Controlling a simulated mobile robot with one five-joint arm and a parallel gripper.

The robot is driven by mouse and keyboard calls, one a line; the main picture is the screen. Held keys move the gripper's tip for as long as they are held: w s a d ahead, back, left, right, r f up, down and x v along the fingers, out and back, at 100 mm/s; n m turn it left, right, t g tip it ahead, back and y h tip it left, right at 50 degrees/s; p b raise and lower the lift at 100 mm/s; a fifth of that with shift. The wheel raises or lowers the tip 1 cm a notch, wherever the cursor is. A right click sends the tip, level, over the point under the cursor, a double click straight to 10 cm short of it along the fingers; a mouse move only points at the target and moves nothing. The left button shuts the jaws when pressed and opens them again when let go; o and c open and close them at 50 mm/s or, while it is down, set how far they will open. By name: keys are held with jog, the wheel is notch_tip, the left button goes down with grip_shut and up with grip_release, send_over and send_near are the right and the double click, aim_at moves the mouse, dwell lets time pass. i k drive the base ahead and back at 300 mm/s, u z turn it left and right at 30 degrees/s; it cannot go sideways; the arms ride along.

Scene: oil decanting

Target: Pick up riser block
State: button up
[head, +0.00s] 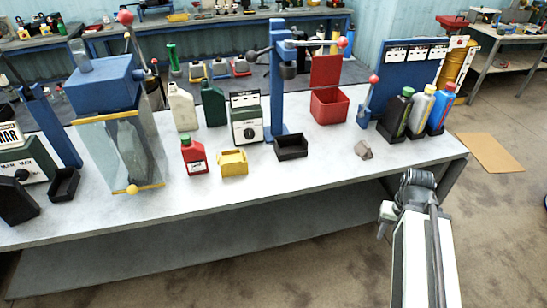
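A small grey-brown block (363,150) with an uneven, stepped outline lies on the bench top toward the right; it looks like the riser block, though it is small in the picture. My gripper (385,218) is at the end of my arm, lower right, in front of the bench's front edge. It is apart from the block, below and right of it in the picture. Its fingers are too small and too much hidden by the wrist to tell open from shut.
A black open bin (292,147) stands left of the block, and a red lidded box (328,106) behind it. A black rack (410,132) of bottles stands at right. A yellow bin (233,163) and red bottle (194,157) are further left. Bare bench top (330,172) surrounds the block.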

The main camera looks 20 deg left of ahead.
aim_at(232, 162)
jog(key=z, duration=1.55)
jog(key=k, duration=1.95)
jog(key=u, duration=2.8)
jog(key=i, duration=1.05)
jog(key=u, duration=0.05)
